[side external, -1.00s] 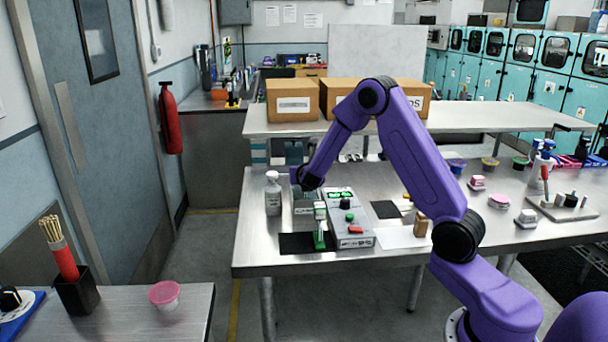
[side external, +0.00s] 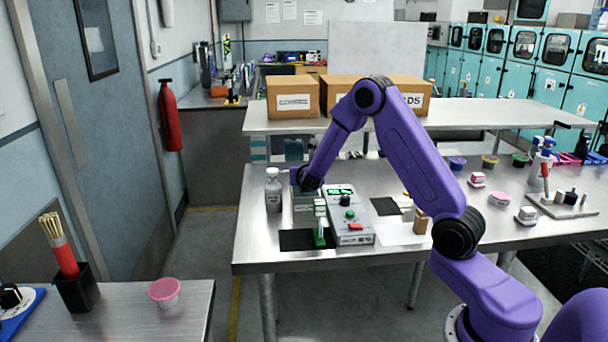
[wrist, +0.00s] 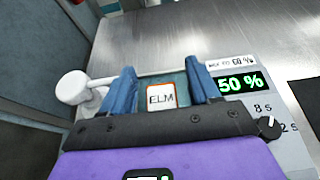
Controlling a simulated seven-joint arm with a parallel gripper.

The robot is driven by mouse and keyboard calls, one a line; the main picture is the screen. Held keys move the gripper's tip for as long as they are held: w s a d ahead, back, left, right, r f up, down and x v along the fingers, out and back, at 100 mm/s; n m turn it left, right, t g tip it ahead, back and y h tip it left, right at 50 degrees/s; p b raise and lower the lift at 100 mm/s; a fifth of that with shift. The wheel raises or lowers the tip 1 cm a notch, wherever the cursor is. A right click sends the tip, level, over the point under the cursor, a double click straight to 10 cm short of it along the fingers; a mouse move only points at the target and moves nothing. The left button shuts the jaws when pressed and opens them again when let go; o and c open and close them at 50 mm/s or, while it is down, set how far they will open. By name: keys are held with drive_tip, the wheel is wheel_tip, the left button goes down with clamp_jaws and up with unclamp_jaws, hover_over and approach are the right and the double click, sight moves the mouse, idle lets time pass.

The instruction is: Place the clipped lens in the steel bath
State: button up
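My gripper (wrist: 162,78) shows two blue fingers standing well apart in the wrist view. Between them is a square label reading ELM with an orange border, on a teal-grey surface; I see no finger closed on it. In the side view my gripper (side external: 307,184) is low over a grey box-shaped vessel (side external: 304,208), likely the steel bath, and its fingertips are hidden by the arm. A green and white upright clip-like piece (side external: 320,226) stands in front, on the edge of a black mat (side external: 296,240). I cannot make out a lens.
A control box (side external: 351,224) with a green display, dark knob and red button stands right of the vessel; the wrist view shows the display (wrist: 240,84) reading 50 %. A capped bottle (side external: 273,192) stands close left. A white sheet (side external: 395,234) lies right.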

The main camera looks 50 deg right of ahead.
drive_tip(key=shift+r, duration=0.1)
drive_tip(key=shift+r, duration=0.3)
drive_tip(key=s+a+r+m+g+y, duration=0.1)
drive_tip(key=s+a+r+m, duration=0.2)
drive_tip(key=s+a, duration=0.35)
drive_tip(key=s+a+r+m+g, duration=0.1)
drive_tip(key=s+a+r+m, duration=0.1)
drive_tip(key=s+a, duration=0.5)
drive_tip(key=s+a+m+g+y, duration=0.2)
drive_tip(key=s+a+m+y, duration=0.1)
drive_tip(key=s, duration=0.7)
drive_tip(key=s+a+f+m+g+y, duration=0.1)
drive_tip(key=s+a+m+g+y, duration=0.2)
drive_tip(key=s, duration=0.6)
drive_tip(key=s+a+m+g+y, duration=0.2)
drive_tip(key=s+a+m+y, duration=0.1)
drive_tip(key=s+a, duration=0.4)
drive_tip(key=s, duration=0.3)
drive_tip(key=shift+s+f, duration=0.35)
drive_tip(key=shift+f, duration=0.05)
